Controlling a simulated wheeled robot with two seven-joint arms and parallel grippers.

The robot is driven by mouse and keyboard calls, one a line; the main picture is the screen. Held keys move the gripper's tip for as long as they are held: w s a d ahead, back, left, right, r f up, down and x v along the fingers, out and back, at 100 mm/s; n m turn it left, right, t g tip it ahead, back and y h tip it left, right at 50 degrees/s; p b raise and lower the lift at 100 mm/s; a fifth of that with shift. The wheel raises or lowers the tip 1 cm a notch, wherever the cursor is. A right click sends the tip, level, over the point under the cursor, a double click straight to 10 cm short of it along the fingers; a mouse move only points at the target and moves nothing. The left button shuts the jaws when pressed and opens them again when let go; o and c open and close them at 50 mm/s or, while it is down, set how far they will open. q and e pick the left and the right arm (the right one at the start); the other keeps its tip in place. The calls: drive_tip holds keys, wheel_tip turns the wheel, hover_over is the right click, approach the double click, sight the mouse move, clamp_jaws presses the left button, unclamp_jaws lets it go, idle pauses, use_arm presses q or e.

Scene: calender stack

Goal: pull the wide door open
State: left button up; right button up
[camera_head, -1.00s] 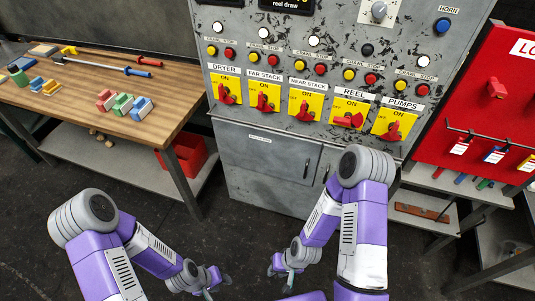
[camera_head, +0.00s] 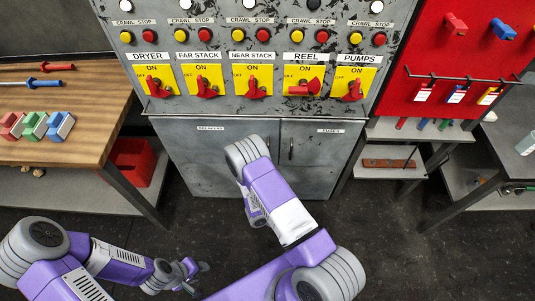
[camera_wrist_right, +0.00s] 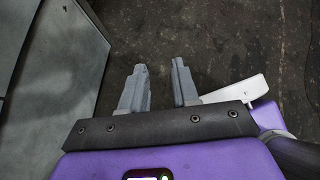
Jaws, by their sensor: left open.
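The wide door (camera_head: 195,160) is the left grey door of the low cabinet under the switch panel, with a small label near its top. It looks shut. Its right edge and handle are hidden behind my right arm in the head view. My right gripper (camera_wrist_right: 160,86) is open and empty in the right wrist view, above the dark floor, with a grey panel to its left. The head view hides its fingers behind my arm. My left gripper (camera_head: 199,279) is open and empty, low over the floor, in front and apart from the door.
A narrower door (camera_head: 315,165) with a dark handle (camera_head: 291,149) is to the right. A wooden table (camera_head: 85,110) with coloured blocks and a red bin (camera_head: 132,160) stand left. A red board (camera_head: 440,60) and shelves (camera_head: 385,184) are right. Floor before the cabinet is clear.

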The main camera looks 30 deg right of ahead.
drive_tip(key=w+d+r+n+t+h+b, duration=0.1)
drive_tip(key=w+d+n+t+h, duration=0.1)
drive_tip(key=w+n+t, duration=0.3)
drive_tip(key=w+d+r+t+h, duration=0.1)
drive_tip(key=w+d+t+h, duration=0.1)
drive_tip(key=w, duration=0.6)
drive_tip(key=w+a+r+n+t+b, duration=0.1)
drive_tip(key=w+a+r+n+t, duration=0.15)
drive_tip(key=w+t, duration=0.3)
drive_tip(key=w+a+r+n+t, duration=0.2)
drive_tip(key=w+n+t, duration=0.2)
drive_tip(key=w, duration=0.2)
drive_tip(key=shift+y, duration=0.5)
drive_tip(key=b+x, duration=0.1)
drive_tip(key=x, duration=0.6)
drive_tip(key=shift+w+r+b, duration=0.25)
drive_tip(key=shift+b, duration=0.1)
drive_tip(key=shift+c, duration=0.4)
clamp_jaws()
